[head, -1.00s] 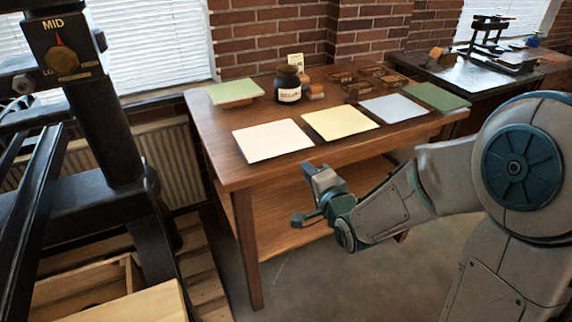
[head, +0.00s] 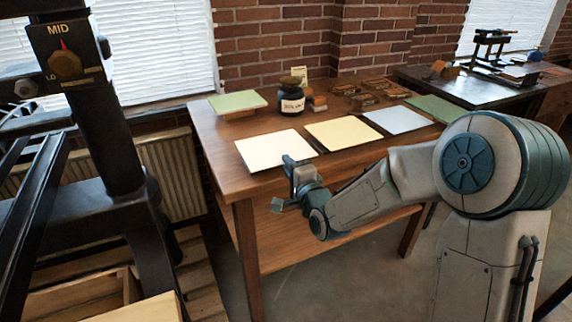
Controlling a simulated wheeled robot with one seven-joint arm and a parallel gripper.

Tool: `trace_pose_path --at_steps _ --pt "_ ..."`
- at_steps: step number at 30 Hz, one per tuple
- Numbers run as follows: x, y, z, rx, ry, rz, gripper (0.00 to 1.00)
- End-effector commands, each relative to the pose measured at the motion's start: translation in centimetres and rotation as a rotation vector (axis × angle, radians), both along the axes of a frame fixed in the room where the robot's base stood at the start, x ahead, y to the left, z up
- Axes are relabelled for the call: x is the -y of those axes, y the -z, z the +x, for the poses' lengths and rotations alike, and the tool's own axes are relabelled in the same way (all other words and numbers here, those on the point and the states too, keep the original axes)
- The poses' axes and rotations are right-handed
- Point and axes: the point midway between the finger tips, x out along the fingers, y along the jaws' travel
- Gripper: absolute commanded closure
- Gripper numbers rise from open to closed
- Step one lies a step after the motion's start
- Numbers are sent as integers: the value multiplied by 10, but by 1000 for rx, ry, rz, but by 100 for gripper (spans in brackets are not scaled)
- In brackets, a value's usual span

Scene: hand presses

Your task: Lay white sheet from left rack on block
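A white sheet (head: 275,150) lies flat near the front left of the wooden table (head: 220,158). It is the leftmost in a row with a yellow sheet (head: 343,133) and a pale blue sheet (head: 396,119). My gripper (head: 283,184) is in front of the table's front edge, just below and right of the white sheet's near corner in the picture. Its two fingers are apart and nothing shows between them. A pale wooden surface (head: 150,308) at the bottom left may be the block; it is cut off. I cannot make out a rack.
A black press (head: 105,130) with a dial marked MID stands at the left. Green sheets lie on a small support (head: 237,102) and at the table's right end (head: 437,108). A dark jar (head: 291,95) and wooden blocks (head: 365,98) stand behind. Another press (head: 492,55) is at the back right.

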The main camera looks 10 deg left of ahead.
Motion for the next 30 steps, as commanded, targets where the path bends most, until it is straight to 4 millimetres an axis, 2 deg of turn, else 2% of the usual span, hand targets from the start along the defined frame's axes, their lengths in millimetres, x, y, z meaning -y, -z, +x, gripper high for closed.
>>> trace_pose_path --at_steps 6,14,15,18,19,23,26,30 --pt "-7 1 10 -1 1 1 83" --pt "-7 0 11 -1 1 0 83" --pt "-7 0 10 -1 1 0 84" --pt "-7 0 10 -1 1 0 98" --pt "-7 0 10 -1 1 -1 100" --pt "-7 0 10 -1 1 -1 100" --pt "-7 -5 10 0 1 0 100" --pt "-7 -25 11 2 1 -1 100"
